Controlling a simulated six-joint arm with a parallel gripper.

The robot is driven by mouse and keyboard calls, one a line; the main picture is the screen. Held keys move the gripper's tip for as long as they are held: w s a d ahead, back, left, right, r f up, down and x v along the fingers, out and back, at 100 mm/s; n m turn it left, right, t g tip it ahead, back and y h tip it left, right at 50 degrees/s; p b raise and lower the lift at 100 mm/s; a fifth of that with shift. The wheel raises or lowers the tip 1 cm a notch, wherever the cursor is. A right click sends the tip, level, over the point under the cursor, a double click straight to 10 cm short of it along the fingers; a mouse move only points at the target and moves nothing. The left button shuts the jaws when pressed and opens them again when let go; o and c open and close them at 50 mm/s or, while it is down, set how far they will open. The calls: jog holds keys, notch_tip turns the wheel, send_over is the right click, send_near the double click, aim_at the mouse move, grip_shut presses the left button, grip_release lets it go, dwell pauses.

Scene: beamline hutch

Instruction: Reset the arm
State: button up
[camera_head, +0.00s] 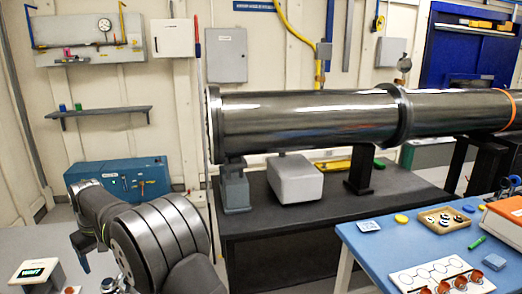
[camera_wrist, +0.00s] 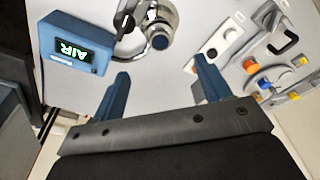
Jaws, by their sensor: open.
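My gripper (camera_wrist: 160,90) shows in the wrist view with its two blue fingers spread apart and nothing between them. It faces a pale surface that carries a box with a lit green "AIR" display (camera_wrist: 75,47) and a round metal fitting with a black handle (camera_wrist: 158,25). In the head view my arm fills the lower left, bent, and the fingers are not clearly seen there.
A long steel tube (camera_head: 300,118) lies above a dark table (camera_head: 275,225). A blue table (camera_head: 380,250) at right holds a white tray with round wells (camera_head: 440,272) and a wooden tray (camera_head: 447,220). A small display box (camera_head: 38,273) stands at lower left.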

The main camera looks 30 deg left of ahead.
aim_at(107, 281)
jog(key=f, duration=0.3)
jog(key=a+f, duration=0.1)
jog(key=f, duration=0.5)
jog(key=shift+a+f, duration=0.25)
notch_tip(107, 281, up, 7)
jog(key=shift+r, duration=0.1)
jog(key=w+d+f+m, duration=0.1)
jog(key=w+d, duration=0.1)
jog(key=w, duration=0.4)
